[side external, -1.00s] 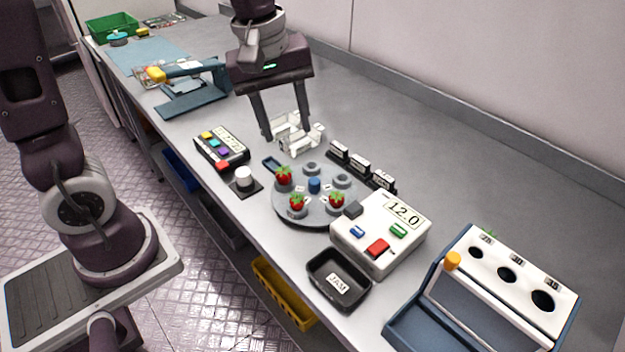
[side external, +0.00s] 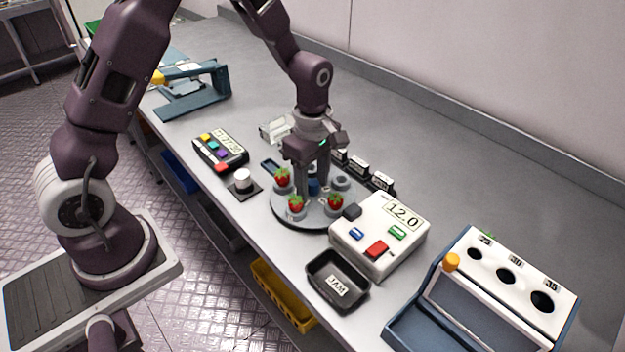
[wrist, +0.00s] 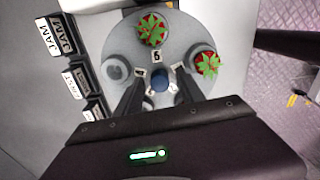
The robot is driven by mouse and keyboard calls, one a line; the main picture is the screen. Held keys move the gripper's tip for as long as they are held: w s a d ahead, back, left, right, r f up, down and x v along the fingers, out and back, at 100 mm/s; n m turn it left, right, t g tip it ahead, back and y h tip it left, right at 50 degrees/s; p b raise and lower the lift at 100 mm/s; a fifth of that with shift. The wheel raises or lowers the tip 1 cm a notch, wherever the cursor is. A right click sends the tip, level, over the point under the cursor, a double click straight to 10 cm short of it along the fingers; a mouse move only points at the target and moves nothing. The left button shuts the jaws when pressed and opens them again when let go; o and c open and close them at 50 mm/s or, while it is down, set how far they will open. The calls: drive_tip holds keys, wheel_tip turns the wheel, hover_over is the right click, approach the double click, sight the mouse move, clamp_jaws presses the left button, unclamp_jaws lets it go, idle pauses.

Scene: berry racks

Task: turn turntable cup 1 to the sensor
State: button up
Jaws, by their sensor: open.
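The round grey turntable (side external: 290,217) carries ring-shaped cups around a blue centre knob (side external: 314,187). Three strawberries sit in cups on its left and front side; one is the front strawberry (side external: 296,204). In the wrist view, a label reading 5 (wrist: 156,56) lies near the knob (wrist: 160,82); I cannot make out which cup is number 1. My gripper (side external: 311,191) points down over the turntable's middle. In the wrist view its open fingers (wrist: 158,92) stand on either side of the knob. A white box (side external: 380,232) reading 12.0 has a dark block (side external: 352,211) facing the turntable, possibly the sensor.
A black JAM tray (side external: 338,280) stands in front of the white box. Small black label holders (side external: 358,166) line the turntable's back. A button panel (side external: 220,150) and a white button (side external: 242,178) stand left. A blue-and-white sorter (side external: 505,290) stands at the right.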

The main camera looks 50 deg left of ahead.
clamp_jaws()
idle(1.3)
